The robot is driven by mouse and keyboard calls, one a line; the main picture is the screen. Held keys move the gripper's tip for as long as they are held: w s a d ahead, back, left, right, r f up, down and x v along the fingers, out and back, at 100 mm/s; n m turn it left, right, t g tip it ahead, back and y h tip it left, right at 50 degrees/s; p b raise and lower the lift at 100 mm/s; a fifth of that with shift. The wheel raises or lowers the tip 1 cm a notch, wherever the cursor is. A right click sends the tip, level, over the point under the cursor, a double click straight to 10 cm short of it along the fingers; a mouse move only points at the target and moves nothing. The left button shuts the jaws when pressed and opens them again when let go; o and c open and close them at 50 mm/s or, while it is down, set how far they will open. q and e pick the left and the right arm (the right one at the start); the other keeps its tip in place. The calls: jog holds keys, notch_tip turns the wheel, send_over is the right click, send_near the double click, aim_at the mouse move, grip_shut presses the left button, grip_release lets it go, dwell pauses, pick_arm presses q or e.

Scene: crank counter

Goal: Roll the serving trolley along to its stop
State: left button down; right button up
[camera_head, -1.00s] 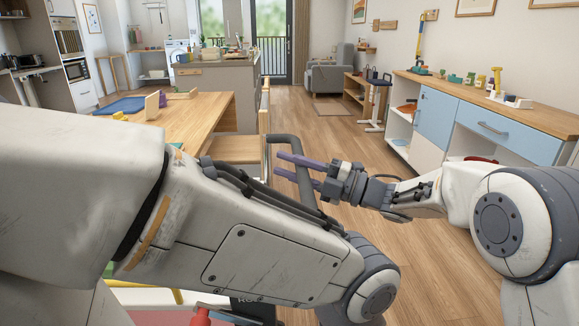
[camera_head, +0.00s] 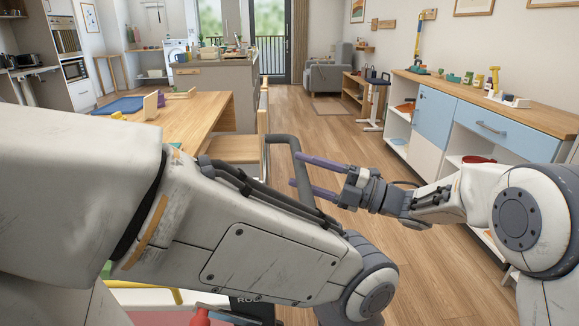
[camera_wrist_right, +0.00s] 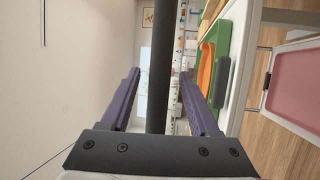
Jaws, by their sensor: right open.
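The serving trolley shows in part. Its dark grey handle (camera_head: 284,138) rises beyond my left arm, and part of its lower end, with a pink surface (camera_head: 150,318), shows at the bottom left. My left arm hides most of the rest. My right gripper (camera_head: 295,170) is open, its purple fingertips at the upright side of the handle. In the right wrist view, the dark handle bar (camera_wrist_right: 163,70) runs between the two spread fingers (camera_wrist_right: 160,74), apart from both. My left arm crosses the head view, but its gripper is out of frame.
A wooden table (camera_head: 190,118) with a blue tray (camera_head: 120,106) stands at left, a chair (camera_head: 232,149) at its near end. A blue and white cabinet (camera_head: 440,120) lines the right wall. Open wooden floor (camera_head: 330,130) runs ahead between them toward an armchair (camera_head: 325,75).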

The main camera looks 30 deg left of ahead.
jog(key=s+v, duration=0.1)
jog(key=v, duration=0.5)
jog(key=shift+w+d, duration=0.25)
jog(key=shift+w, duration=0.3)
jog(key=shift+f, duration=0.1)
